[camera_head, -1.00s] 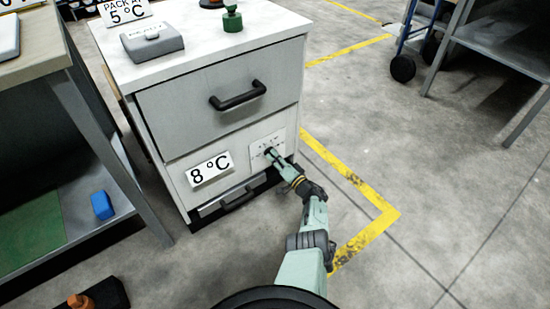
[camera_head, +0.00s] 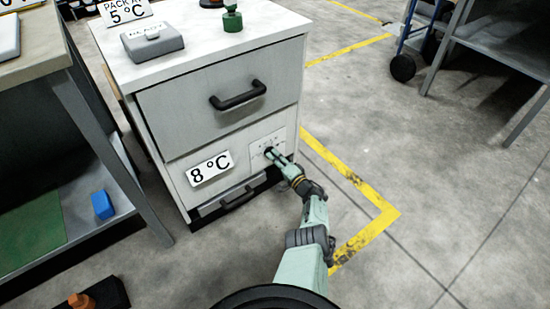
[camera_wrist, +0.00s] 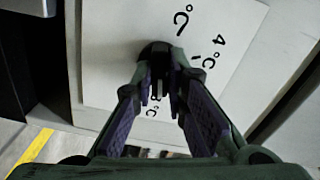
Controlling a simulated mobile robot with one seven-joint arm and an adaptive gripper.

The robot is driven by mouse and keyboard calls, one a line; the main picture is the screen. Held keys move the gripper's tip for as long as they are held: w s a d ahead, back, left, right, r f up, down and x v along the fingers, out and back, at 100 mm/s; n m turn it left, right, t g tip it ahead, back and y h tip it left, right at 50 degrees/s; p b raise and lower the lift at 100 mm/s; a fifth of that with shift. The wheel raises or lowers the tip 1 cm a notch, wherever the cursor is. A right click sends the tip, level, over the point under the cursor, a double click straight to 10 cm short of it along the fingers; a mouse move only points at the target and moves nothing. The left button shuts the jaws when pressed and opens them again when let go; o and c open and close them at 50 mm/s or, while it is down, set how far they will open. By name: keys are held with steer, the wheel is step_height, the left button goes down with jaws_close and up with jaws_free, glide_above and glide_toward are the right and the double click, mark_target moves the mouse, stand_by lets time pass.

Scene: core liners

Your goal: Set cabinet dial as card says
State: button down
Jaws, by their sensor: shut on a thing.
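The white cabinet (camera_head: 225,85) has a pale dial plate (camera_head: 257,153) on its lower front, at the right. My gripper (camera_head: 270,153) is at that plate, shut on the dark dial knob (camera_wrist: 155,50). In the wrist view, both fingertips (camera_wrist: 160,75) are around the knob and hide much of it. The plate carries printed °C marks; "4°C" (camera_wrist: 213,55) is readable, and others are partly covered. The dial's pointer cannot be made out. A card reading "PACK AT 5°C" (camera_head: 125,10) stands on the cabinet top.
A grey box (camera_head: 152,42) and a green object (camera_head: 232,20) are on the cabinet top. A black drawer handle (camera_head: 238,96) juts out above the dial, and another handle (camera_head: 237,198) is below. Open floor with yellow tape (camera_head: 350,178) lies to the right.

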steer(key=c, duration=1.6)
jaws_free()
steer(key=v, duration=0.7)
steer(key=shift+s, duration=0.15)
steer(key=shift+d, duration=0.15)
